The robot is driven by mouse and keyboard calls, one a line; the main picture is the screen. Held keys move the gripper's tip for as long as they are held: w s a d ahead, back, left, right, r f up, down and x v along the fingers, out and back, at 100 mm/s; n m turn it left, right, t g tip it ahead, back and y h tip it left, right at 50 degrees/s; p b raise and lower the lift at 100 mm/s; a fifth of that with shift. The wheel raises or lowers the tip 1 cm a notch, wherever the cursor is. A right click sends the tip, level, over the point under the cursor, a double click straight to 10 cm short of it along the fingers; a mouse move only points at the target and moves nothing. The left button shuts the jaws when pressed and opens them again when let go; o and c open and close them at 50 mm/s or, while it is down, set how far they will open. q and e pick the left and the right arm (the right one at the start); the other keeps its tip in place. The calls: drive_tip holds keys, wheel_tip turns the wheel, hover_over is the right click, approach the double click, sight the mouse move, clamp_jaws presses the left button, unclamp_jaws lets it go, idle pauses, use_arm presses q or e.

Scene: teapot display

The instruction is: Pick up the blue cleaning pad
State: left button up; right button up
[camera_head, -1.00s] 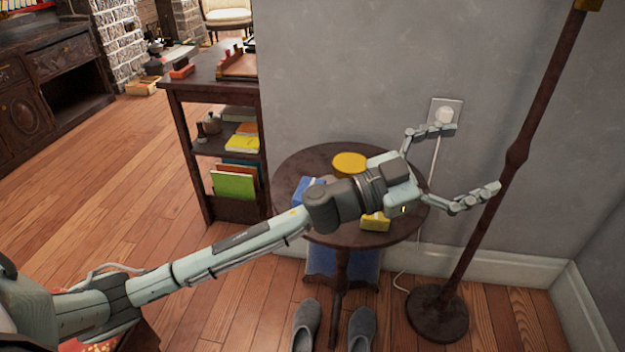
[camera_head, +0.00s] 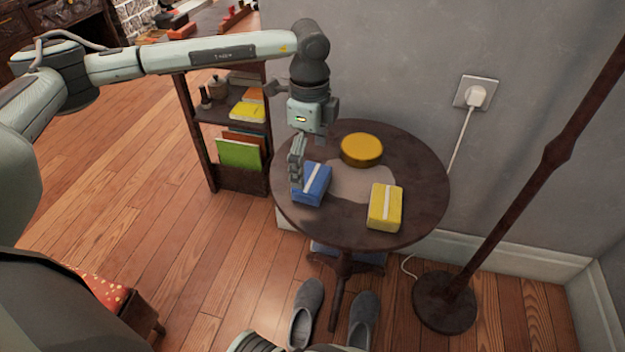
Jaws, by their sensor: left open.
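The blue cleaning pad (camera_head: 316,181), a small block with a white band, lies on the left part of the round dark table (camera_head: 420,206). My left gripper (camera_head: 299,168) points down at the pad's left and far edge. It is open. One finger shows clearly and overlaps the pad's left end; the other is mostly hidden, and I cannot tell if either touches. A yellow pad (camera_head: 385,207) with a white band lies to the right on the table. My right gripper does not show.
A round yellow tin (camera_head: 361,150) stands at the back of the table, beside a pale stain. A dark shelf (camera_head: 228,180) stands behind left. A lamp pole (camera_head: 540,180) rises at right, near a wall socket (camera_head: 476,93). Grey slippers (camera_head: 305,312) lie on the floor below.

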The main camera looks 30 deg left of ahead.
sight(312, 177)
use_arm(q)
wheel_tip(312, 177, down, 4)
drive_tip(key=shift+w+d+r, duration=0.1)
drive_tip(key=shift+f, duration=0.65)
drive_tip(key=c, duration=1)
drive_tip(key=shift+c, duration=0.3)
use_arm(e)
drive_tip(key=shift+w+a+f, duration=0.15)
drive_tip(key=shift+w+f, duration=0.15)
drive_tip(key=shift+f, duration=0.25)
use_arm(q)
drive_tip(key=shift+r, duration=0.1)
